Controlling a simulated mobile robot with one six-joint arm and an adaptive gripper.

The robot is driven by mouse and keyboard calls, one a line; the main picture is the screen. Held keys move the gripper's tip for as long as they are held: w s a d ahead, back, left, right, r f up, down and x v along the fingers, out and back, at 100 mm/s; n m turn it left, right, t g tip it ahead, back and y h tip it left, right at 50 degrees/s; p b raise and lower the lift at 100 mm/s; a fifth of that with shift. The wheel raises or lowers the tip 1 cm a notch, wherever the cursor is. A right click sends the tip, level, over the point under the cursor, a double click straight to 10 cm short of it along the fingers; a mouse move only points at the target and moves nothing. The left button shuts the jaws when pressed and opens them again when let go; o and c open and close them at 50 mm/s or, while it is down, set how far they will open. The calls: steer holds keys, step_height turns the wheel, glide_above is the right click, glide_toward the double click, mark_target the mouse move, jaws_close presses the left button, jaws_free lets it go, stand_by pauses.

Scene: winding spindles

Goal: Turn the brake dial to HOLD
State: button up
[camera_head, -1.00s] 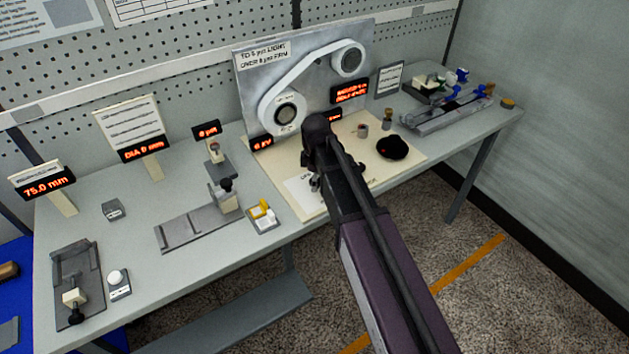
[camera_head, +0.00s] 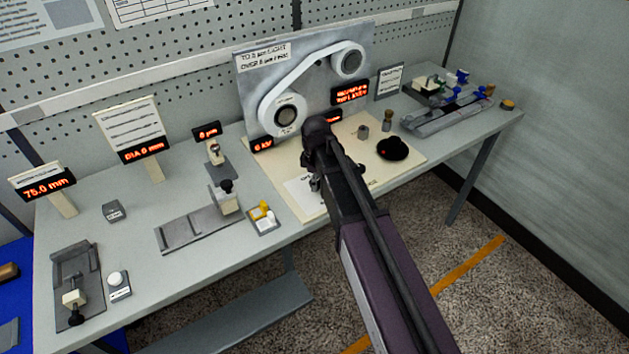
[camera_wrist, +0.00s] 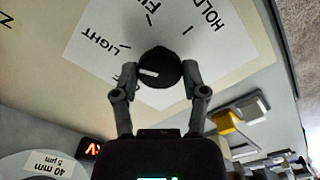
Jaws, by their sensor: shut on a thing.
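The brake dial (camera_wrist: 161,66) is a round black knob with a white pointer mark, seen in the wrist view on a white card (camera_wrist: 88,50). The card carries the words LIGHT, FIRM and HOLD and another label partly hidden by a finger. The white mark lies on the knob's left side, toward the partly hidden label and LIGHT, away from HOLD at the upper right. My gripper (camera_wrist: 160,76) has a finger on each side of the dial and is shut on it. In the head view my gripper (camera_head: 314,183) is over the card; my arm hides the dial.
A metal panel (camera_head: 262,88) with a belt on two pulleys stands behind. A grey cup (camera_head: 362,131) and a black round object (camera_head: 392,148) are on the board to the right. A block with yellow and white pieces (camera_head: 263,218) is to the left.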

steer(key=m, duration=0.5)
steer(key=shift+s+m, duration=0.25)
steer(key=shift+m, duration=0.05)
steer(key=m, duration=1.1)
steer(key=shift+m, duration=0.4)
steer(key=m, duration=0.5)
steer(key=shift+m, duration=0.3)
steer(key=shift+w, duration=0.1)
steer(key=o, duration=1.2)
steer(key=shift+c, duration=0.2)
steer(key=shift+w+r, duration=0.1)
